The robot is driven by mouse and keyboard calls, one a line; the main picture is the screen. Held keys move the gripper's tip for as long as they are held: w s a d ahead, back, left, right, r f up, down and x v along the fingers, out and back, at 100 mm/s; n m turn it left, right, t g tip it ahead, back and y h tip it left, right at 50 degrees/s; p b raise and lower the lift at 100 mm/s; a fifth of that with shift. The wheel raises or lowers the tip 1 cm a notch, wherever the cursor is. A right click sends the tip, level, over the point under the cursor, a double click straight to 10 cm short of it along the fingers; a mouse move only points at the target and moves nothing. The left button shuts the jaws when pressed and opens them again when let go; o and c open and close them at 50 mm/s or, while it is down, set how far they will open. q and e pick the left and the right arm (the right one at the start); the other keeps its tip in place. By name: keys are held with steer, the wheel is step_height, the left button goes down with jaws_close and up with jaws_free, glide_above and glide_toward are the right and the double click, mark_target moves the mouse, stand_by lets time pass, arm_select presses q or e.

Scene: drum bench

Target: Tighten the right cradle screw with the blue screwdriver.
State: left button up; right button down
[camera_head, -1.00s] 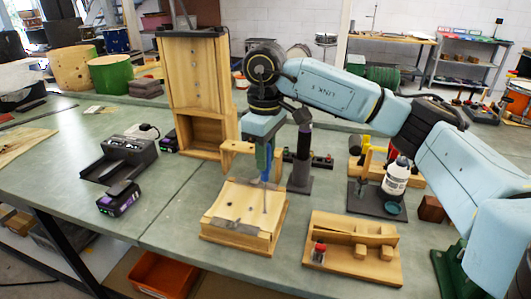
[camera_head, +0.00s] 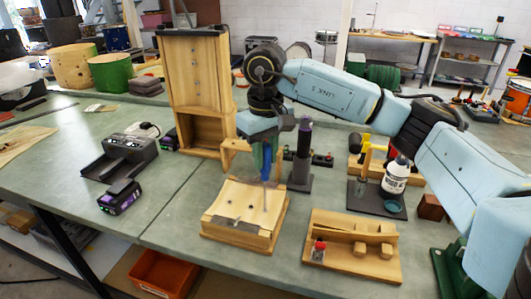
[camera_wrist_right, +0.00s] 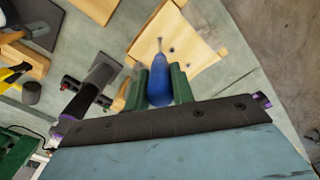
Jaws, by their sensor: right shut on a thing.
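The blue screwdriver (camera_head: 267,170) is held upright in my right gripper (camera_head: 264,158), shaft down over the right half of the wooden cradle block (camera_head: 222,228). In the right wrist view the green fingers (camera_wrist_right: 159,88) are shut on both sides of its blue handle (camera_wrist_right: 160,86), and the thin shaft points at the pale cradle (camera_wrist_right: 190,60). The tip is at or just above the cradle's top face; I cannot tell if it touches a screw. A small dark spot (camera_wrist_right: 172,49) shows beside the shaft. My left gripper is not in view.
A wooden holder (camera_head: 340,265) with a small red-topped jar stands right of the cradle. A white bottle (camera_head: 396,178) stands on a dark tray behind it. A tall wooden cabinet (camera_head: 190,70) stands behind. Black chargers (camera_head: 118,160) lie at left. Green bench between is clear.

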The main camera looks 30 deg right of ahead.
steer(key=shift+f, duration=0.15)
steer(key=m, duration=0.5)
steer(key=shift+s+p, duration=0.1)
steer(key=shift+p, duration=0.2)
steer(key=shift+f, duration=0.1)
steer(key=shift+m, duration=0.8)
steer(key=m, duration=0.3)
steer(key=shift+p, duration=0.35)
steer(key=shift+m, duration=0.4)
steer(key=m, duration=0.3)
steer(key=shift+m+p, duration=0.3)
steer(key=shift+p, duration=0.05)
